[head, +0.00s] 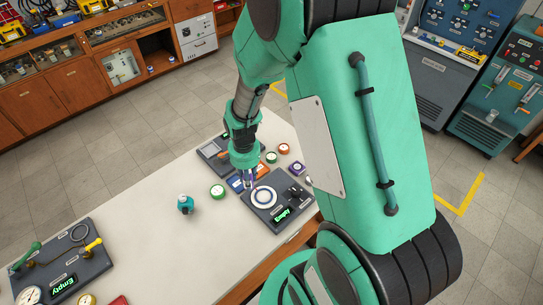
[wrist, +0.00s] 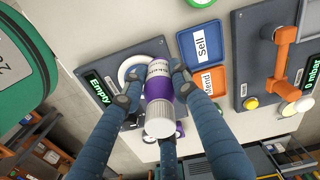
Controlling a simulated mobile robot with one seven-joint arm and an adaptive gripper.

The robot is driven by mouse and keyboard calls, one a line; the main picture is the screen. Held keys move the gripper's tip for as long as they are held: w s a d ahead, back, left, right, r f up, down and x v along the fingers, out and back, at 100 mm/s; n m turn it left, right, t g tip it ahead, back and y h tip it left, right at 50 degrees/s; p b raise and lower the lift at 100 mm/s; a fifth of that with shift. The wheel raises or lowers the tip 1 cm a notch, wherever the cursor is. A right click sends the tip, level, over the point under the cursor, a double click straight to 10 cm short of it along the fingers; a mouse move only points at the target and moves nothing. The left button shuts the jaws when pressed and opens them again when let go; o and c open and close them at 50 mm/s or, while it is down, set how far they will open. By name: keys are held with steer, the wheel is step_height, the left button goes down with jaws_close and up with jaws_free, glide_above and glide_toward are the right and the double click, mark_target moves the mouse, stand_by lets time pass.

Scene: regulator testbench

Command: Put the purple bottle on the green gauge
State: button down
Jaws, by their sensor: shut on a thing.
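A green gauge (head: 217,191) lies on the table to the left of my gripper. A green rim (wrist: 200,3), likely this gauge, shows at the wrist view's top edge. A second round green item (head: 272,157) lies behind; its kind is too small to tell.
The station's white ring (head: 264,197) and "Empty" display (head: 282,214) are beside my gripper. A teal bottle (head: 185,204) stands left. Orange (head: 284,149) and purple (head: 297,167) round items lie behind. The table's left-middle is clear.

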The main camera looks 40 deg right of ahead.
steer(key=s+d+m, duration=0.3)
steer(key=s+d, duration=0.2)
steer(key=d, duration=0.6)
steer(key=shift+s+r, duration=0.25)
steer(key=shift+r, duration=0.1)
glide_above(272, 156)
steer(key=shift+w+f, duration=0.15)
steer(key=shift+f, duration=0.65)
steer(key=shift+f+b, duration=0.1)
steer(key=shift+b, duration=0.2)
steer(key=shift+f, duration=1.65)
steer(key=shift+f+b, duration=0.15)
steer(key=shift+b, duration=0.15)
steer(key=c, duration=1.4)
jaws_free()
steer(key=shift+o, duration=0.2)
